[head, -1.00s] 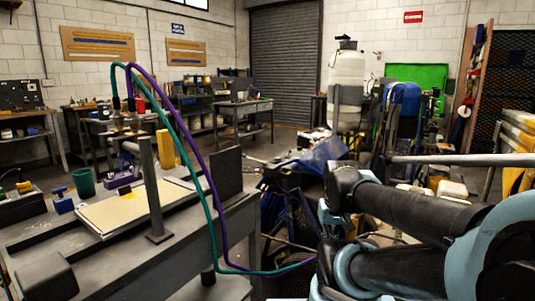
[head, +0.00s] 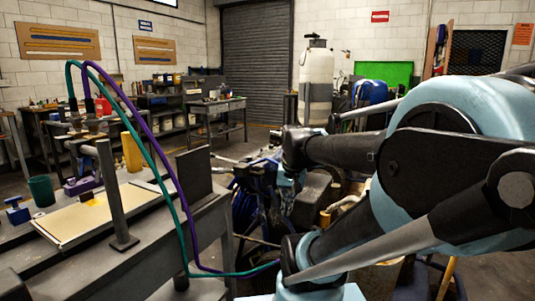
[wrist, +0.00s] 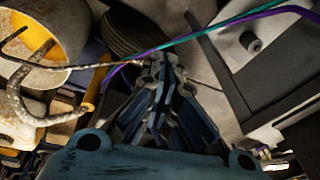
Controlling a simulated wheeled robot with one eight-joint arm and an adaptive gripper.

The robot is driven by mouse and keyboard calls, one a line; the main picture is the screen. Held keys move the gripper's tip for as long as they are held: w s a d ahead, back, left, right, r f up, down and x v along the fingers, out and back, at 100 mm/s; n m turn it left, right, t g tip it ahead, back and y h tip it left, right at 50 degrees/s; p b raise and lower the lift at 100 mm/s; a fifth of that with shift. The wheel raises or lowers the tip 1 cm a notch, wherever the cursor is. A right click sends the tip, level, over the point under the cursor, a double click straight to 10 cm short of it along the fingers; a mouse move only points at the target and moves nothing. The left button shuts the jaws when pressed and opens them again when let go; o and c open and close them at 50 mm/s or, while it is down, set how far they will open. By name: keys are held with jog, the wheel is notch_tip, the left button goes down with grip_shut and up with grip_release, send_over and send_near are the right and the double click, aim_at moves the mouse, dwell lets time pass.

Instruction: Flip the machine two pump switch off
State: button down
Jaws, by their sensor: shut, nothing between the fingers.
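I cannot make out a pump switch or any label marking machine two in either view. Dark machinery (head: 255,200) with blue hoses stands beyond the grey bench in the head view, partly hidden by my arm. My gripper (wrist: 162,62) shows in the wrist view, its fingers together and holding nothing. A teal hose (wrist: 225,23) and a purple hose (wrist: 280,10) cross the wrist view beyond the fingertips. In the head view my arm fills the right side, and I cannot clearly make out the fingertips there.
A grey bench (head: 110,262) with a post and upright plate is at the left. The teal hose (head: 150,150) and purple hose (head: 160,140) arch from it towards my arm. A white tank (head: 315,85) stands behind. A beige container (wrist: 45,35) is in the wrist view.

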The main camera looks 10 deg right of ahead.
jog(key=w+r+m+y, duration=0.1)
jog(key=w+r+m, duration=0.35)
jog(key=w, duration=0.55)
jog(key=w+r+m, duration=0.4)
jog(key=w+r, duration=0.1)
jog(key=w, duration=0.6)
jog(key=w+r+m+y, duration=0.1)
jog(key=w+r+m, duration=0.3)
jog(key=w, duration=0.6)
jog(key=w+d+f+m, duration=0.1)
jog(key=w+m, duration=0.3)
jog(key=w, duration=0.6)
jog(key=w+d+f+m+t+y, duration=0.1)
jog(key=w+d+f+m, duration=0.1)
jog(key=w, duration=0.8)
jog(key=w+d+f+m, duration=0.2)
jog(key=w+m, duration=0.4)
jog(key=w, duration=0.4)
jog(key=shift+w+d+y, duration=0.15)
jog(key=shift+d+y, duration=0.15)
jog(key=shift+d, duration=0.45)
jog(key=x, duration=1)
jog(key=shift+w, duration=0.1)
